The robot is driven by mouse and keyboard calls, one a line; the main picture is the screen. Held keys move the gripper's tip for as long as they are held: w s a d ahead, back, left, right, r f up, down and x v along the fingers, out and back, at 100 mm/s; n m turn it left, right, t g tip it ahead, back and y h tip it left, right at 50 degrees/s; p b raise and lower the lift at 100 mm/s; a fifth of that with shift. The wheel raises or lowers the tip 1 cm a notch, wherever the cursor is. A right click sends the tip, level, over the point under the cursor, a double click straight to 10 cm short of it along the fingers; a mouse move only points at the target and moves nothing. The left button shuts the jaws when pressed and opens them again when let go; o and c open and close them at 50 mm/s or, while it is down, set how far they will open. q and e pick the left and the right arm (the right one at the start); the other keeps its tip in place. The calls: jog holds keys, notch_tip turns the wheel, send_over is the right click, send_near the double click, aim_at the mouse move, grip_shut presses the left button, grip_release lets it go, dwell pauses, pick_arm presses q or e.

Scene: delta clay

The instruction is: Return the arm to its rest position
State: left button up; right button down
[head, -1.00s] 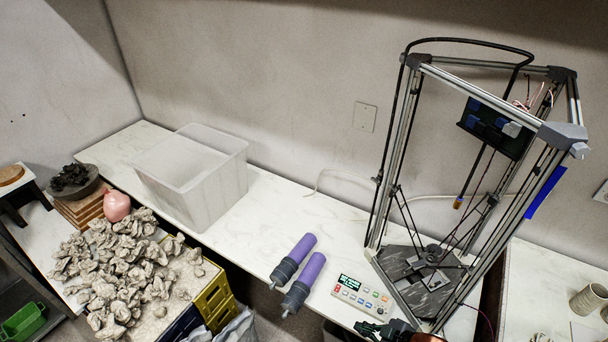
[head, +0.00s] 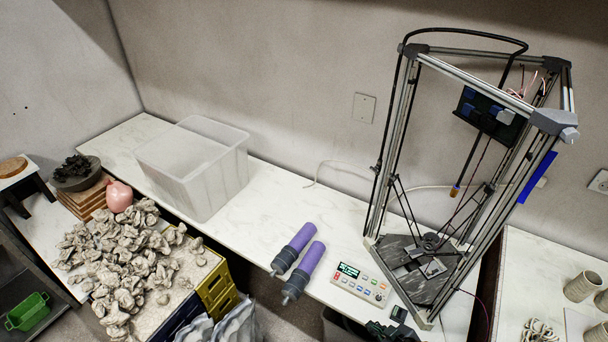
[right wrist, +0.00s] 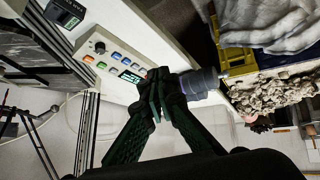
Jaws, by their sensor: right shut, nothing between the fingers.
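My right gripper (head: 392,328) shows at the bottom edge of the head view, just in front of the control panel (head: 361,284). It is shut and empty. In the right wrist view its dark green fingers (right wrist: 157,100) meet at the tips, with the control panel (right wrist: 122,62) beyond them to the left and a purple-and-grey cartridge (right wrist: 200,82) to the right. Most of the right arm is out of the head view. My left gripper is not in view.
A delta clay printer frame (head: 470,180) stands at the right of the table (head: 262,212). Two purple cartridges (head: 303,264) lie left of the panel. A translucent bin (head: 205,180) stands farther back. Clay lumps (head: 115,255) and yellow crates (head: 216,293) are at the lower left.

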jog(key=s+d+f+m+g+h, duration=0.2)
jog(key=s+d+f+m, duration=0.15)
jog(key=s+d, duration=0.45)
jog(key=s+d+f+m+g+h, duration=0.2)
jog(key=s+d+m+h, duration=0.15)
jog(key=s+d, duration=0.4)
jog(key=s+a+f+g+y, duration=0.1)
jog(key=s+a+f, duration=0.1)
jog(key=f, duration=1.3)
jog(key=s+a+f+y, duration=0.1)
jog(key=s+f, duration=0.1)
jog(key=f, duration=1.4)
pick_arm(q)
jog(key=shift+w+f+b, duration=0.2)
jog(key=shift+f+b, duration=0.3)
jog(key=shift+b, duration=0.05)
pick_arm(e)
jog(key=s+f+g, duration=0.1)
jog(key=s+f, duration=1.5)
jog(key=s, duration=0.3)
jog(key=shift+f+n+g, duration=0.15)
jog(key=shift+n+g, duration=0.15)
